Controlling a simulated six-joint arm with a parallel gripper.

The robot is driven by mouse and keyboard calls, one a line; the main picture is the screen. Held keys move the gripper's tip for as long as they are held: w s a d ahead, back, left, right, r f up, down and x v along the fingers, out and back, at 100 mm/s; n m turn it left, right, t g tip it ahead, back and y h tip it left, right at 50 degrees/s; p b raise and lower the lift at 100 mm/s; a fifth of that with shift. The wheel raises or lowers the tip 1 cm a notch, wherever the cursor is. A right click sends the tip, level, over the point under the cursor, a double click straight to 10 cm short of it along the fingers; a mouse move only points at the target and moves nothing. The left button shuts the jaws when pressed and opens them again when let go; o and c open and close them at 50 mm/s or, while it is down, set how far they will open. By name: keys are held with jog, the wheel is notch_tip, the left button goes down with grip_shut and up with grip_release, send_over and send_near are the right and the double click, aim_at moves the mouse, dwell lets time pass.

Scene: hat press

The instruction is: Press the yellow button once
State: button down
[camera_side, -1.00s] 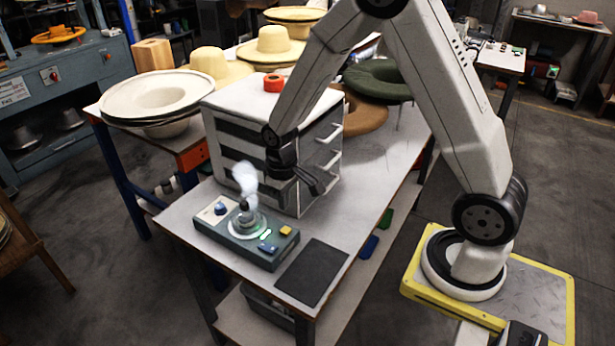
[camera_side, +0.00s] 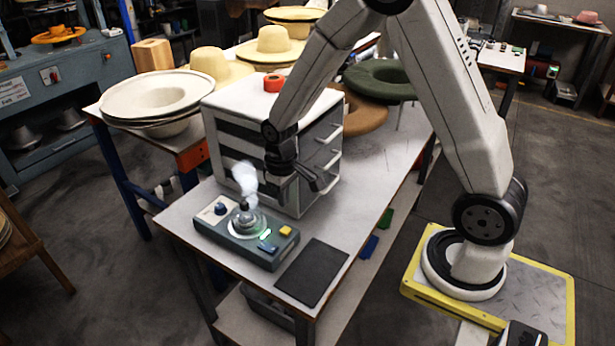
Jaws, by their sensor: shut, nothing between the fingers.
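The yellow button (camera_side: 286,231) is a small square on the right end of a grey-green control box (camera_side: 247,238) on the table. My gripper (camera_side: 318,187) is shut and empty. It is above the table in front of the drawer cabinet, up and to the right of the yellow button in the picture, and apart from it. Nothing covers the button.
A blue button (camera_side: 268,247), a green light and a steaming metal fitting (camera_side: 246,222) sit beside the yellow button. The white drawer cabinet (camera_side: 240,112) stands close behind my gripper. A dark mat (camera_side: 312,272) lies right of the box. Straw hats (camera_side: 160,96) are behind.

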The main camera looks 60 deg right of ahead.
jog(key=shift+r, duration=0.55)
dwell(0.6)
jog(key=shift+s+r, duration=0.1)
jog(key=s+a+r+t, duration=0.1)
jog(key=s+r, duration=0.1)
jog(key=s, duration=0.3)
jog(key=s+a+r+t, duration=0.1)
jog(key=s+a+r, duration=0.1)
jog(key=s, duration=0.3)
jog(key=shift+s+a+r+t, duration=0.2)
jog(key=shift+a+r+t, duration=0.1)
jog(key=shift+r, duration=0.3)
